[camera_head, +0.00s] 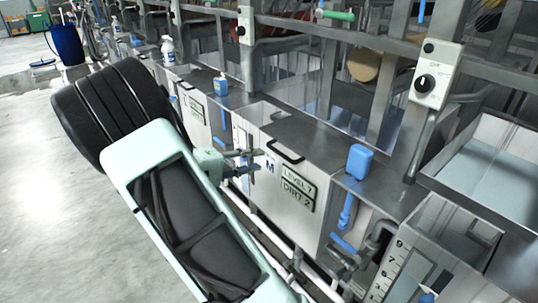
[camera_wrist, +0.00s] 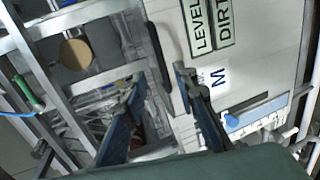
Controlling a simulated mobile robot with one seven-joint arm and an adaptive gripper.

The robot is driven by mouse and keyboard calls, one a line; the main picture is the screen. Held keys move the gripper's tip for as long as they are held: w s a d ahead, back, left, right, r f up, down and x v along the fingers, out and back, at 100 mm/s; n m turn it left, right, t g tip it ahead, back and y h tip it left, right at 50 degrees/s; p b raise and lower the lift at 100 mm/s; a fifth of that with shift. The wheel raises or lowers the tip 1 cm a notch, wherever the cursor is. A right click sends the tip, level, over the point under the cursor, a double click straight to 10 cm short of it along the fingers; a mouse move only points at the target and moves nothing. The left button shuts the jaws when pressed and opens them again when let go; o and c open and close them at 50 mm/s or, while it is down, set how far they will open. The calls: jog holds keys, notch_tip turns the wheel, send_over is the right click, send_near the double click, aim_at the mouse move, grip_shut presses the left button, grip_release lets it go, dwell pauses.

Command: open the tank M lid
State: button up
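Tank M (camera_head: 262,190) has a pale metal front with a blue letter M and plates reading "LEVEL 7" and "DIRT 2". Its grey lid (camera_head: 312,133) lies flat on top, with a black bar handle (camera_head: 284,151) at the front edge. My gripper (camera_head: 258,161) is left of the handle, near the tank's upper front edge, with its fingers apart and empty. In the wrist view, the black handle (camera_wrist: 157,58) appears between and just beyond the fingertips of my gripper (camera_wrist: 160,80). I cannot tell whether they touch it.
A blue bottle-shaped fitting (camera_head: 360,162) stands right of the lid. Metal frame posts and rails (camera_head: 385,90) rise behind the tanks. A control box with a black knob (camera_head: 430,83) hangs on the frame. Pipes run low along the front. The floor (camera_head: 45,200) at left is clear.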

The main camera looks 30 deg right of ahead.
aim_at(278, 153)
jog(key=shift+h, duration=0.3)
jog(key=x, duration=0.3)
jog(key=p+x, duration=0.1)
jog(key=x, duration=0.3)
jog(key=w+x, duration=0.1)
jog(key=x, duration=0.3)
jog(key=shift+d+f, duration=0.15)
jog(key=shift+f, duration=0.15)
grip_shut()
